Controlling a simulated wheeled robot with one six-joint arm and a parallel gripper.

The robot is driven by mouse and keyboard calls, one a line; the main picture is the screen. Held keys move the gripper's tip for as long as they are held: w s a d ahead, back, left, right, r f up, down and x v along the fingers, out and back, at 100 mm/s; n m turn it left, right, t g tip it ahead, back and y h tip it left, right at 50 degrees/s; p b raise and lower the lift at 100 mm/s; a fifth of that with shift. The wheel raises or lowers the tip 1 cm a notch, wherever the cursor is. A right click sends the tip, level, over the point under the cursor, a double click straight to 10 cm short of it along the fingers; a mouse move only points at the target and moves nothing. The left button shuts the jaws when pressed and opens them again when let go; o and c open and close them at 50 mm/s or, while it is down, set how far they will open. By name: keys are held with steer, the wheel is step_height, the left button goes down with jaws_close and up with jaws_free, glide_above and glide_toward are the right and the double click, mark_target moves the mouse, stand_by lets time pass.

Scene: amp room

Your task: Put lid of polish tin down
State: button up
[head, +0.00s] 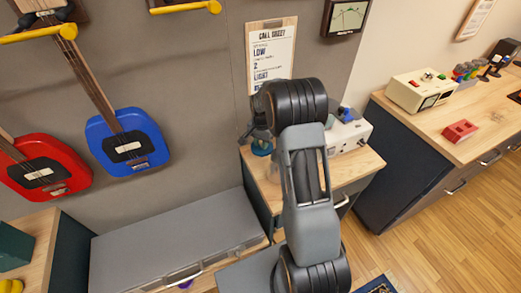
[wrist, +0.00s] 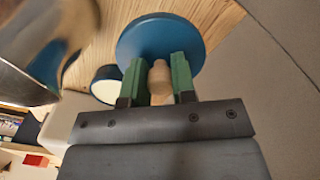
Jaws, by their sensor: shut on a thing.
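The lid of the polish tin is a round blue disc (wrist: 150,32) with a pale wooden knob (wrist: 159,78) in the wrist view. My gripper (wrist: 159,82) has its two green fingers shut on the knob, one on each side. A small round blue tin with a cream-coloured inside (wrist: 105,88) shows just left of the fingers, partly covered by them; it looks like the open polish tin. In the head view a bit of blue (head: 262,148) shows beside my arm over the small wooden cabinet top, and my arm hides most of that spot. I cannot tell whether the lid touches the wood.
The small wooden cabinet top (head: 350,165) carries a white device (head: 347,134) at its back right. A blurred, shiny object (wrist: 75,22) is close at the wrist view's upper left. A grey wall panel (head: 225,90) stands behind. A grey-topped chest (head: 175,240) is at left.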

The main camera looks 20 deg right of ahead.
mark_target(261, 151)
steer(key=shift+f+p, duration=0.3)
steer(key=shift+f, duration=2.05)
steer(key=shift+f, duration=0.1)
steer(key=shift+f, duration=0.15)
steer(key=o, duration=0.9)
